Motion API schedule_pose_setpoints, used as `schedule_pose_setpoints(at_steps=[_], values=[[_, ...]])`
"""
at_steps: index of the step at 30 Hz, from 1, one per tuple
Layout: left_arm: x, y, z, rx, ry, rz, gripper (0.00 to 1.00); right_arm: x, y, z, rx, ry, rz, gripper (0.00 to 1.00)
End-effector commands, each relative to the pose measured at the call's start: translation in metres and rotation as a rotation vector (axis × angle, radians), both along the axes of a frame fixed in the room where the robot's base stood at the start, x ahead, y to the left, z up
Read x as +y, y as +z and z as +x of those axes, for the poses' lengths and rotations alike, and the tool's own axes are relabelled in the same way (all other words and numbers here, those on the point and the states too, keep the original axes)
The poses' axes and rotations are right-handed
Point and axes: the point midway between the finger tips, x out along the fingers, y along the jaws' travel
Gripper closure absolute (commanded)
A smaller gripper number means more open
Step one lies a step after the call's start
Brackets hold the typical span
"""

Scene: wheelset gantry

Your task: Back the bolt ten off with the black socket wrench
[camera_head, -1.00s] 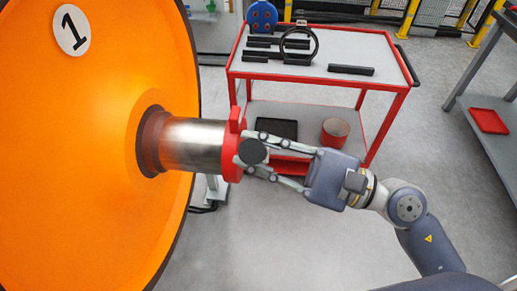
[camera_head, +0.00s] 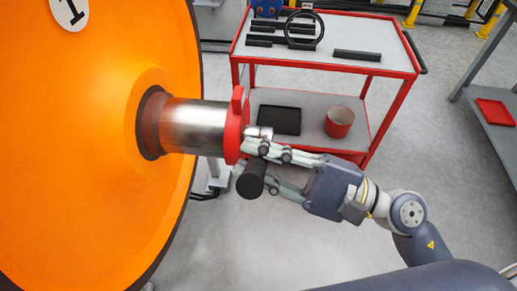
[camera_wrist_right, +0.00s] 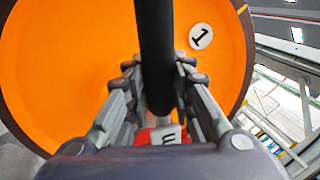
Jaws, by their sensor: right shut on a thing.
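My right gripper (camera_head: 256,163) is shut on the black socket wrench (camera_head: 250,182) in front of the red end cap (camera_head: 234,131). The wrench's black handle points down and toward the camera, and a silver part (camera_head: 259,132) shows above the fingers, close to the cap face. In the right wrist view the black handle (camera_wrist_right: 156,60) runs up between the two fingers. The cap sits on the bare steel axle end (camera_head: 196,126) of the orange wheel (camera_head: 85,170). Bolt ten is hidden behind the gripper and wrench, so I cannot tell if the socket is on it. My left gripper is out of view.
A red-framed trolley (camera_head: 405,70) with black bars (camera_head: 357,55) and a black ring stands behind. Its lower shelf holds a black tray (camera_head: 278,119) and a red round container (camera_head: 339,122). A grey bench (camera_head: 500,135) is at the right. The floor below my arm is clear.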

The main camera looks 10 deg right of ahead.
Motion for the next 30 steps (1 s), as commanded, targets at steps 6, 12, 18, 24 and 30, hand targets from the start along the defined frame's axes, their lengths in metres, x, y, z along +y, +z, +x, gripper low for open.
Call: schedule_pose_setpoints(at_steps=[6,12,18,24,30], values=[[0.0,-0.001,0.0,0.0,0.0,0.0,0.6,0.0,0.001,0.0,-0.004,0.0,0.001,1.0],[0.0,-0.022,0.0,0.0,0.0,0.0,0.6,0.003,-0.023,-0.01,-0.109,-0.001,-0.028,1.0],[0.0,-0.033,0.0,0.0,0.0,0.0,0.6,0.005,-0.035,-0.019,-0.215,0.0,-0.06,1.0],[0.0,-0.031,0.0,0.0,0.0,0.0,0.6,0.006,-0.033,-0.02,-0.224,0.0,-0.062,1.0],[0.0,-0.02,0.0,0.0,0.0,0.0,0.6,0.005,-0.024,-0.017,-0.198,0.0,-0.055,1.0]])
